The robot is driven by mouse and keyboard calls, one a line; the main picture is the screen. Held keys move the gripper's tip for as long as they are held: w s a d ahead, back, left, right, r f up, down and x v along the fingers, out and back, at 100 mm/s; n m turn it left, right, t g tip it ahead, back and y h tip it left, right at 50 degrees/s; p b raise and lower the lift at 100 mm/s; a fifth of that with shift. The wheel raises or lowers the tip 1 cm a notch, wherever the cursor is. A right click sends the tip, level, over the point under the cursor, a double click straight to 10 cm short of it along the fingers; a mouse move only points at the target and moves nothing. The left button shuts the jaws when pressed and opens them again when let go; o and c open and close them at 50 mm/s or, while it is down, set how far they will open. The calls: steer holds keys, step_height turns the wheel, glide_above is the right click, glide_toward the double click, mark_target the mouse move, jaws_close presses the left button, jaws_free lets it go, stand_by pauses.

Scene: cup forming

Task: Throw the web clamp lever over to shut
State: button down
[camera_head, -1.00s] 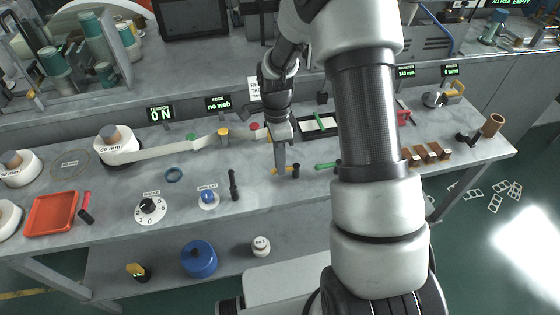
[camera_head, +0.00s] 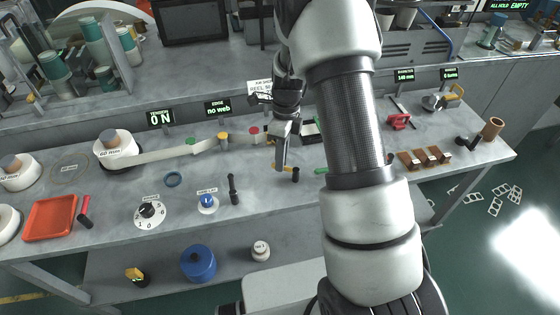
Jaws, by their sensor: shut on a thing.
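My gripper (camera_head: 280,167) points down at the middle of the bench, its fingertips at a small yellow-orange piece (camera_head: 287,168) with a black upright knob (camera_head: 295,175) beside it. I take these to be the web clamp lever. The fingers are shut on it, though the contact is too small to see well. The white web (camera_head: 165,152) runs from the 60 mm roll (camera_head: 116,148) to the right, past a green (camera_head: 190,141), a yellow (camera_head: 223,138) and a red knob (camera_head: 254,131). My arm hides the bench right of the gripper.
The displays read "0 N" (camera_head: 160,118) and "no web" (camera_head: 218,107). A black upright handle (camera_head: 232,187), a blue knob (camera_head: 207,200) and a dial (camera_head: 149,212) stand left of the gripper. Wooden blocks (camera_head: 425,157) and a red tool (camera_head: 399,122) lie right of my arm.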

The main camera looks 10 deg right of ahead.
steer(key=m, duration=0.2)
steer(key=w+d+m+p, duration=0.1)
steer(key=d+m+p, duration=0.1)
steer(key=m, duration=0.1)
steer(key=shift+w+r+m+t+y, duration=0.2)
steer(key=shift+m+t+y, duration=0.1)
steer(key=shift+t+y, duration=0.1)
steer(key=m+p, duration=0.1)
steer(key=d+m+p, duration=0.1)
steer(key=m, duration=0.1)
steer(key=shift+w+d+t, duration=0.15)
steer(key=shift+w+t, duration=0.05)
steer(key=shift+t, duration=0.1)
steer(key=shift+d+f+m+p, duration=0.1)
steer(key=shift+d+m+p, duration=0.2)
steer(key=shift+m, duration=0.45)
steer(key=shift+d+m+p, duration=0.2)
steer(key=shift+m+p, duration=0.05)
steer(key=shift+m, duration=0.5)
steer(key=c, duration=1.8)
jaws_free()
steer(key=d+r, duration=0.1)
steer(key=r, duration=0.7)
steer(key=d+r, duration=0.2)
steer(key=r, duration=0.7)
steer(key=shift+d+p, duration=0.25)
steer(key=shift+p, duration=0.1)
steer(key=shift+s, duration=0.1)
